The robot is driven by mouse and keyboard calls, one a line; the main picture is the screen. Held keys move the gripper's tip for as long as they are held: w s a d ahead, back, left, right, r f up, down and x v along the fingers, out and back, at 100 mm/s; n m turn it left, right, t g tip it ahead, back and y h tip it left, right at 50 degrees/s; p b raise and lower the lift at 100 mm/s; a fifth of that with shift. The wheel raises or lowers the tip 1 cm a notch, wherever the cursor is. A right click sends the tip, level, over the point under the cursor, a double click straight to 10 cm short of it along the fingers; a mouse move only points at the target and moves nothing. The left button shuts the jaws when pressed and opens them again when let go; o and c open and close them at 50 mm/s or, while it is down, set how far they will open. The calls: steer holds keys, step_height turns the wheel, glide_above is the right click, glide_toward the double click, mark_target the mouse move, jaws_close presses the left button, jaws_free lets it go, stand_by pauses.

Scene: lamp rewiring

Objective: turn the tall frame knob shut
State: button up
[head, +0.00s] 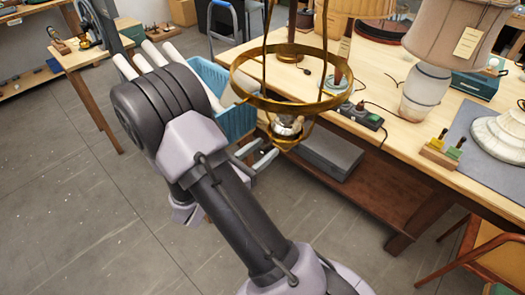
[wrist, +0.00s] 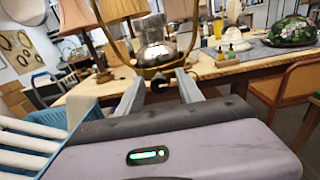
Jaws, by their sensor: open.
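The tall frame (head: 243,93) is a brass hoop on thin upright rods, with a silvery fitting (head: 287,127) at its lower end. In the wrist view the silvery fitting (wrist: 157,54) sits just above and beyond the fingertips. A small dark knob (wrist: 159,83) shows below it, between the two fingers. I cannot tell its turn position. My gripper (head: 268,149) is open beside the frame's bottom; its fingers (wrist: 159,80) stand on either side of the knob, with visible gaps. The knob cannot be made out in the head view.
A blue basket (head: 236,122) with white tubes stands close behind my arm. The wooden workbench (head: 400,140) lies beyond, with lamps, a dark power strip (head: 362,116) and small tools. A chair (head: 480,250) stands at right. The floor at left is clear.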

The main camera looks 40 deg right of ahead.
jaws_close()
steer(key=shift+r+p, duration=0.1)
steer(key=shift+p, duration=0.2)
steer(key=n+p, duration=0.2)
steer(key=p, duration=0.1)
steer(key=shift+r+n, duration=0.2)
steer(key=shift+n, duration=0.2)
steer(key=n+p, duration=0.5)
steer(key=shift+s+n+p, duration=0.1)
steer(key=shift+n+p, duration=0.2)
steer(key=n+p, duration=0.3)
steer(key=n, duration=0.2)
steer(key=shift+n+t+p, duration=0.3)
steer(key=shift+n+p, duration=0.7)
steer(key=shift+n, duration=1.2)
steer(key=shift+f+n, duration=0.1)
steer(key=shift+n, duration=0.2)
